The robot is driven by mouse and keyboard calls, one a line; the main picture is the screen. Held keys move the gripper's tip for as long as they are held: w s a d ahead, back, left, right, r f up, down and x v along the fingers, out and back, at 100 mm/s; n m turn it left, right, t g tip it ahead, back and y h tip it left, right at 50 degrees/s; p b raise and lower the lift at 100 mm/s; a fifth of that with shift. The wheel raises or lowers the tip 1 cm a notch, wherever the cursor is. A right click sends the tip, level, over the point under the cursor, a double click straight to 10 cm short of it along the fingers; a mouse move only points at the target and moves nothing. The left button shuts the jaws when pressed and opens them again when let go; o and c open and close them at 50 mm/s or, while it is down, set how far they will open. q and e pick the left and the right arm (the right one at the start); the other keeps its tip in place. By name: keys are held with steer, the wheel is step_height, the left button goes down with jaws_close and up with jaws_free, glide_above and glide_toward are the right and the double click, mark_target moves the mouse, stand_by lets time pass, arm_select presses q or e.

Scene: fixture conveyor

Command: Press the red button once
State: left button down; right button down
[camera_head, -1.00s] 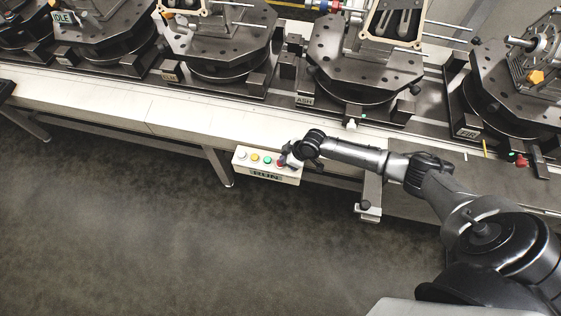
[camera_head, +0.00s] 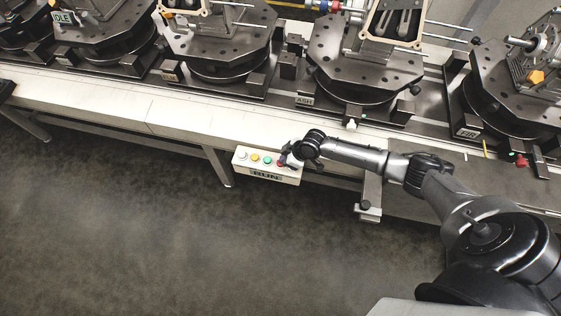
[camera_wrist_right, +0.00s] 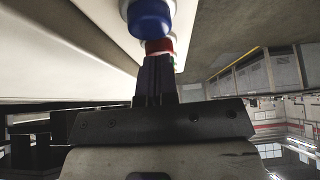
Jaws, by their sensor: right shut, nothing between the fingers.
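The control box (camera_head: 266,175) is a white panel on the front edge of the conveyor, labelled RUN. It carries a white button (camera_head: 243,155), a yellow button (camera_head: 254,157), a green button (camera_head: 267,160) and the red button (camera_head: 280,163). My right gripper (camera_head: 287,161) is at the red button's right side and partly hides it. In the right wrist view the shut, empty fingers (camera_wrist_right: 155,66) point at the red button (camera_wrist_right: 160,46), with their tips touching it or very close; I cannot tell which. A blue knob (camera_wrist_right: 150,18) is beside it there. My left gripper is not in view.
The conveyor (camera_head: 120,112) runs across the back with several dark fixture plates (camera_head: 362,67) on it. A bracket (camera_head: 369,200) hangs below its front edge, right of the box. The floor (camera_head: 130,240) in front is clear.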

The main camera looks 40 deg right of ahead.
stand_by(0.3)
steer(key=shift+f+b, duration=0.4)
steer(key=shift+f, duration=0.1)
steer(key=shift+r, duration=0.15)
stand_by(0.4)
steer(key=shift+r+p, duration=0.85)
steer(key=shift+p, duration=0.15)
step_height(320, 180, up, 4)
steer(key=p, duration=0.4)
steer(key=shift+r, duration=0.1)
steer(key=p+v, duration=0.2)
steer(key=v, duration=1.1)
steer(key=shift+d+r+p, duration=0.15)
steer(key=shift+r+p, duration=0.15)
steer(key=shift+r, duration=0.05)
